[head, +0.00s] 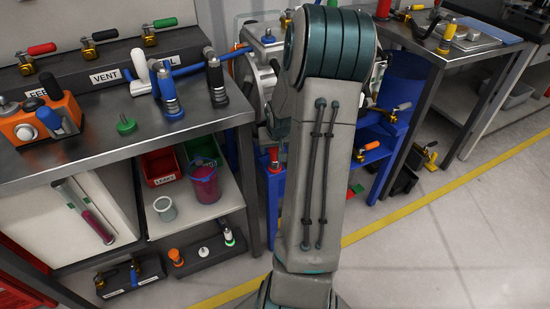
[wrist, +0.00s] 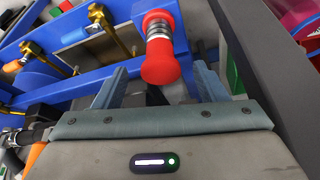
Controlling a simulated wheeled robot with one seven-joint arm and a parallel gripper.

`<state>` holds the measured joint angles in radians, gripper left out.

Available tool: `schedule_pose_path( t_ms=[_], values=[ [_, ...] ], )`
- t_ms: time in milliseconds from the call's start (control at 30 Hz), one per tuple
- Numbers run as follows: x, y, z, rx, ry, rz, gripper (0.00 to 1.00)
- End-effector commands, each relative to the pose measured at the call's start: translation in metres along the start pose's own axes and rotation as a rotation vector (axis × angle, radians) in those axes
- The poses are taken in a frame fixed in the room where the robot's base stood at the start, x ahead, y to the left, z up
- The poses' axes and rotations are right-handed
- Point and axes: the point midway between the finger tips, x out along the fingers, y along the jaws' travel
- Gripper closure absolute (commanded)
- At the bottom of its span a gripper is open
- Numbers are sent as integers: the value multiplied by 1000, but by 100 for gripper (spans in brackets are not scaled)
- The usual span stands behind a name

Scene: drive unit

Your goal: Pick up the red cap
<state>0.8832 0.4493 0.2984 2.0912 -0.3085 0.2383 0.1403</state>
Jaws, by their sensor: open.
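In the wrist view, a red cap (wrist: 167,69) with a rounded end shows between the two fingers of my gripper (wrist: 160,70). A ribbed grey metal neck joins it to a second red part (wrist: 158,19) higher in the picture. The fingers are apart, one on each side of the cap, with visible gaps. I cannot tell how deep the cap sits between them. In the head view, a small red-topped fitting (head: 273,154) stands at the blue frame left of my arm.
The blue frame (wrist: 100,45) and brass valves (wrist: 100,17) lie close on the left in the wrist view. In the head view, a steel bench (head: 90,155) with tools stands left, above a shelf with a red bin (head: 160,168) and purple-filled beaker (head: 204,182). Open floor lies right.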

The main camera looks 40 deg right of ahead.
Motion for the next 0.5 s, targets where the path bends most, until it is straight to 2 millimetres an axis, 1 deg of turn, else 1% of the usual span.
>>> schedule_pose_path(
  t_ms=[33,100,200,300,500],
  values=[
    [12,-1,1,-3,-2,-1,34],
    [23,-2,0,-2,-2,-1,34],
    [33,0,0,1,-1,0,34],
    [37,1,-1,3,0,1,34],
    [36,2,-1,5,0,2,34]
  ],
)
